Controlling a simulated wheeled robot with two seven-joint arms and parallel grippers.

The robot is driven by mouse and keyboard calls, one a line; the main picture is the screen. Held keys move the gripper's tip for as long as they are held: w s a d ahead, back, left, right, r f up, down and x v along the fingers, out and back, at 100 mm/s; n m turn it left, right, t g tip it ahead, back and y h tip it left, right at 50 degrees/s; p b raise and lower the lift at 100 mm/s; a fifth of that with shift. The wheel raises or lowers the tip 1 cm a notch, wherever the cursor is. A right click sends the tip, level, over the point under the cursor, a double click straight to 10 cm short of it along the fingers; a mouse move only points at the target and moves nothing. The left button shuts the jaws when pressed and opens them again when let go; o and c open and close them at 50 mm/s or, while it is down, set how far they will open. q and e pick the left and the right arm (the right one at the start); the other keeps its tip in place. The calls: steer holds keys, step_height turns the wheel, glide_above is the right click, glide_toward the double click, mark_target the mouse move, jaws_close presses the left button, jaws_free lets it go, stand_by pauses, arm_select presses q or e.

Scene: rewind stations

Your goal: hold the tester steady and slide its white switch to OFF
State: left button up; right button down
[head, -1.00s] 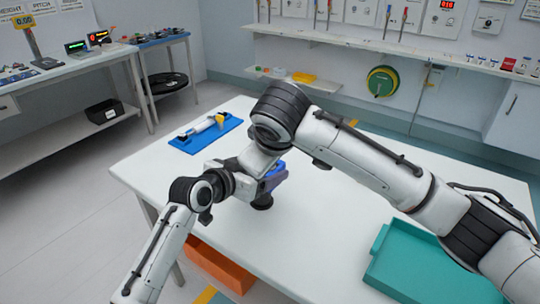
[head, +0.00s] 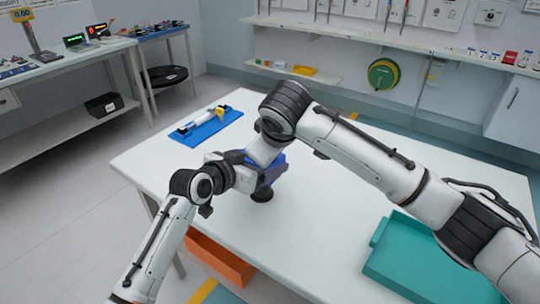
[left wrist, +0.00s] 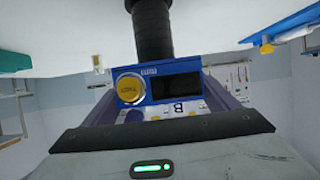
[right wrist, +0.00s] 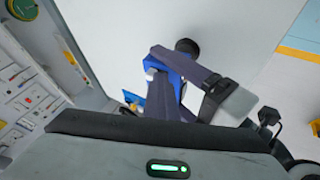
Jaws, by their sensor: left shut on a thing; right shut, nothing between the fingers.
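The tester (left wrist: 160,88) is blue, with a round yellow button and a dark screen. It shows upside down in the left wrist view, with its black cylindrical part (left wrist: 152,30) towards the table. In the head view the tester (head: 265,188) is largely hidden by my arms, above the white table. My left gripper (left wrist: 165,98) is shut on the tester. My right gripper (right wrist: 155,82) is shut and empty, its fingertips close beside the tester's blue body (right wrist: 180,62). Whether they touch is unclear. I cannot make out the white switch or its position for certain.
The white table (head: 320,220) has clear room around the tester. A teal tray (head: 405,262) lies at the right. A blue mat (head: 228,121) with a white and yellow tool lies at the far left corner. An orange bin (head: 222,262) is below the front edge.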

steer(key=shift+w+d, duration=0.1)
steer(key=shift+d, duration=0.05)
steer(key=v, duration=1)
arm_select(q)
steer(key=o, duration=1.3)
